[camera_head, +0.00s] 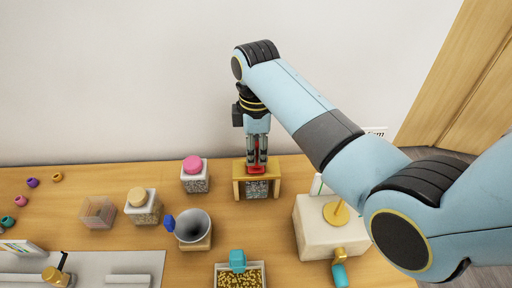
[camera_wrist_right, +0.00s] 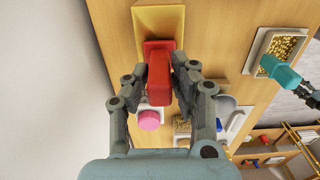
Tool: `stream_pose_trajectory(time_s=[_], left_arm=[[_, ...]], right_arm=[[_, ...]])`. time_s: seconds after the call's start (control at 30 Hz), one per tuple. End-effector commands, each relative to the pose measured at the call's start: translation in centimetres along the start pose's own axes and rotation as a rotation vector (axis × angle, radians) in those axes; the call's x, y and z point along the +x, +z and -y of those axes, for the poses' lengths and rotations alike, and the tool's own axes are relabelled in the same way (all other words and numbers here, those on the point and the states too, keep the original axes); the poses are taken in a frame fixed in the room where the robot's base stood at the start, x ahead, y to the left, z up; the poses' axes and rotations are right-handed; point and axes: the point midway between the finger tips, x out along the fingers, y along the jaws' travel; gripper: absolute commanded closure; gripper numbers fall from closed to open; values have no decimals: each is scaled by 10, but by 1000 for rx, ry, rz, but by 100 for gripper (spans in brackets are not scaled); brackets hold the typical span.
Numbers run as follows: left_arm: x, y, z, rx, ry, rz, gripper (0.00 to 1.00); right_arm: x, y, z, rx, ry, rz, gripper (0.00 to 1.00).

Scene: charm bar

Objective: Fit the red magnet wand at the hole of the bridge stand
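The bridge stand (camera_head: 237,187) is a small wooden arch at the back middle of the table, with a speckled jar (camera_head: 257,190) under it. Its yellowish top shows in the right wrist view (camera_wrist_right: 146,20). My right gripper (camera_head: 257,160) points down over the stand, its fingers closed on the red magnet wand (camera_wrist_right: 160,78). The wand's wider red end lies at the stand's top in both views; whether it is in the hole is hidden. In the right wrist view, dark finger-like parts at the right edge look like my left gripper (camera_wrist_right: 306,96); its opening is unclear.
A pink-topped jar (camera_head: 194,178) stands left of the stand. A cream box (camera_head: 310,232) stands right; a gold-filled tray (camera_head: 222,280) with a teal-handled scoop (camera_head: 237,261) is in front.

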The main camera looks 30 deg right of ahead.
Motion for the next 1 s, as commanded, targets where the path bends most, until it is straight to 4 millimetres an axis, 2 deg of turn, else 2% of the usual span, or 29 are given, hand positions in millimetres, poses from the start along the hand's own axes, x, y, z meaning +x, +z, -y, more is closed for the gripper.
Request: stream_pose_trajectory(time_s=[0.03,0.17,0.47,0.57,0.8,1.0], left_arm=[[0,0,0,0,0,0,60],[0,0,0,0,0,0,60],[0,2,1,0,-1,1,60],[0,1,1,0,-1,1,60],[0,0,0,0,0,0,60],[0,0,0,0,0,0,60]], right_arm=[[0,0,0,0,1,0,67],[0,0,0,0,0,0,51],[-4,0,0,0,1,0,51],[-16,-1,-1,0,3,-2,51],[-58,-1,-1,0,3,-2,51],[-74,0,0,0,1,-1,51]])
